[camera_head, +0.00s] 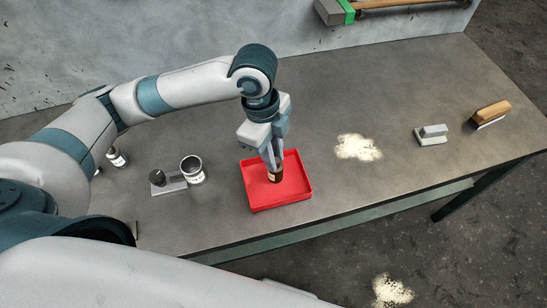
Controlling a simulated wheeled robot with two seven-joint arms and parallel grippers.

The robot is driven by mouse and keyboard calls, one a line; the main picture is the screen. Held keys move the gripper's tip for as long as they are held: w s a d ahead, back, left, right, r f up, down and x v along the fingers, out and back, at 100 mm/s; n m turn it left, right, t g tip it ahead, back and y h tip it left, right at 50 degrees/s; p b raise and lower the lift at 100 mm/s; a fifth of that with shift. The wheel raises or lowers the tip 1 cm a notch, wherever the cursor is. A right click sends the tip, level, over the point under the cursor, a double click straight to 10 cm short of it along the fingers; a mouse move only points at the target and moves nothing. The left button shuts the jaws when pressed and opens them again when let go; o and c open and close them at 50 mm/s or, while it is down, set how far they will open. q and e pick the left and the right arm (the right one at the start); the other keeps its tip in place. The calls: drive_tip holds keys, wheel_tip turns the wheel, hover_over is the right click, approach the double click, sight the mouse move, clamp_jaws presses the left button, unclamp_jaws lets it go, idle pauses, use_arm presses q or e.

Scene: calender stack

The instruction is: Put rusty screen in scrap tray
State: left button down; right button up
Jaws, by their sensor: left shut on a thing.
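The red scrap tray (303,189) sits on the grey table near its front edge, in the middle of the head view. My left gripper (273,164) reaches down over the tray and is shut on the rusty screen (275,176), a small dark brown piece with a paler patch. The screen is upright, inside the tray's outline. I cannot tell whether it touches the tray floor. The fingers hide its upper part. My right gripper is not in view.
A pale powder patch (357,147), a grey block (431,134) and a wooden-handled brush (491,113) lie to the right. The table (400,85) behind is clear.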

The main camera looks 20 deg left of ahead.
sight(276, 177)
use_arm(q)
wheel_tip(276, 177, down, 2)
drive_tip(key=shift+f, duration=0.1)
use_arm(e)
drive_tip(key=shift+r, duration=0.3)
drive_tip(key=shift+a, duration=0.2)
use_arm(q)
drive_tip(key=c, duration=1.6)
unclamp_jaws()
drive_tip(key=shift+f, duration=0.1)
drive_tip(key=shift+c, duration=0.2)
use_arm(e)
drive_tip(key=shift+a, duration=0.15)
